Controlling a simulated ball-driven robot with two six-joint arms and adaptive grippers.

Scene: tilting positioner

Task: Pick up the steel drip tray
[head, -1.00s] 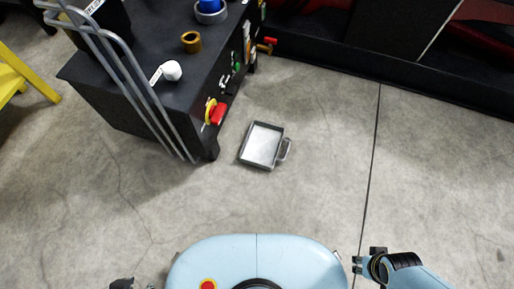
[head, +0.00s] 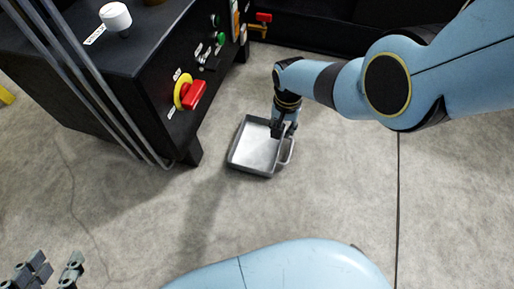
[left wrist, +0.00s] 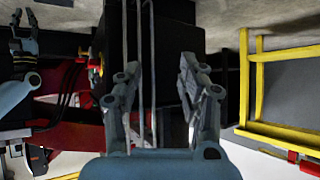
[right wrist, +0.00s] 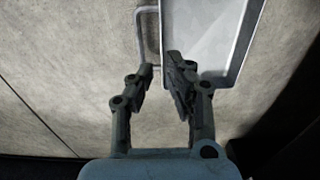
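The steel drip tray (head: 252,152) lies flat on the floor beside the black positioner cabinet, its handle (head: 290,152) on the right side. My right gripper (head: 279,130) is down at the tray's handle side and hides part of its rim. In the right wrist view the tray (right wrist: 205,30) is beyond the fingers. My right gripper (right wrist: 160,62) is open there, its fingertips close to the handle (right wrist: 139,35) and the tray wall; whether they touch cannot be told. My left gripper (head: 45,272) is open and empty at the lower left, and also in the left wrist view (left wrist: 160,62).
The black cabinet (head: 130,75) with a red and yellow switch (head: 190,92) stands left of the tray. Grey rails (head: 85,90) run along its side. A yellow frame (left wrist: 250,80) shows in the left wrist view. The floor right of the tray is clear.

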